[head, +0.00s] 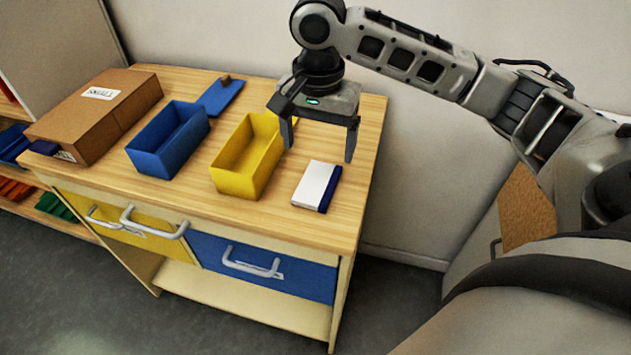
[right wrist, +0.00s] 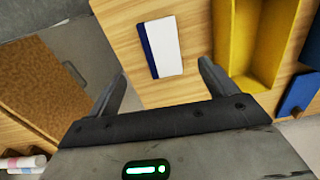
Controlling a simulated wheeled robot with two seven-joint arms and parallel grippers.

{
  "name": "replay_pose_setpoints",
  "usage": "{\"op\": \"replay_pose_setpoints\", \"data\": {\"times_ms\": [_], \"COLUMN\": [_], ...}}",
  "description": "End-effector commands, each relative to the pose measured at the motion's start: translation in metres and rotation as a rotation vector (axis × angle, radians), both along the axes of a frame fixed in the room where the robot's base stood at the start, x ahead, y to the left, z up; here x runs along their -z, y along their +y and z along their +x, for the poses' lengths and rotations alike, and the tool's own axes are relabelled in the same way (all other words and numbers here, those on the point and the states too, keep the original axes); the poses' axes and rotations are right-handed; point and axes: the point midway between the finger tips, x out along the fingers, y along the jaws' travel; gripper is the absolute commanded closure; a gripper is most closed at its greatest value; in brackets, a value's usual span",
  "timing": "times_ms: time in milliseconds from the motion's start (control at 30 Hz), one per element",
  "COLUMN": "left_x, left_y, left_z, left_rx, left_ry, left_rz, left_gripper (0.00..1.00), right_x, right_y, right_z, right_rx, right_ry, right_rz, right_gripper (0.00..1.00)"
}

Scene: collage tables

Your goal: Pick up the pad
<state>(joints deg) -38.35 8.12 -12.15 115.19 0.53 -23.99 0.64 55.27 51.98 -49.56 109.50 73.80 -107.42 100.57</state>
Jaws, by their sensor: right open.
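The pad (head: 314,184) is a small white block with a dark blue edge. It lies flat on the wooden table top (head: 365,140) near the front right, beside the yellow bin. In the right wrist view the pad (right wrist: 165,47) lies beyond and between the two fingers. My right gripper (head: 319,153) is open and empty above the table, just behind and above the pad, not touching it. It also shows in the right wrist view (right wrist: 160,88). My left gripper is not in view.
A yellow bin (head: 238,181) and a blue bin (head: 160,162) stand left of the pad, with a blue lid (head: 221,96) behind. A brown cardboard box (head: 100,112) is at the far left. Drawers (head: 262,267) with handles are below. The table's right edge is clear.

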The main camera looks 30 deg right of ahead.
Motion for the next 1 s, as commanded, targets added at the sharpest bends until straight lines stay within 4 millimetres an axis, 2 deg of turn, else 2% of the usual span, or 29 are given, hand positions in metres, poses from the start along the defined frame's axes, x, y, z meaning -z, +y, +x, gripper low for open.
{"op": "replay_pose_setpoints", "data": {"times_ms": [33,133,433,700,1000], "left_x": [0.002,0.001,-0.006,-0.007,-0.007], "left_y": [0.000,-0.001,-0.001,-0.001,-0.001], "left_z": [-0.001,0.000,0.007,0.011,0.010], "left_rx": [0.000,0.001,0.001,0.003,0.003], "left_ry": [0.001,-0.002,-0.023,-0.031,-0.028], "left_rz": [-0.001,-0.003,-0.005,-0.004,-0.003], "left_gripper": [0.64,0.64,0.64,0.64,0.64], "right_x": [0.012,0.029,0.052,0.089,0.095], "right_y": [-0.001,0.000,-0.002,-0.005,-0.005], "right_z": [-0.001,0.000,0.002,0.006,0.006], "right_rx": [0.000,0.000,0.000,-0.001,-0.003], "right_ry": [0.005,0.002,0.001,0.001,-0.002], "right_rz": [-0.001,0.000,0.000,0.001,0.000], "right_gripper": [0.15,0.15,0.15,0.15,0.15]}}
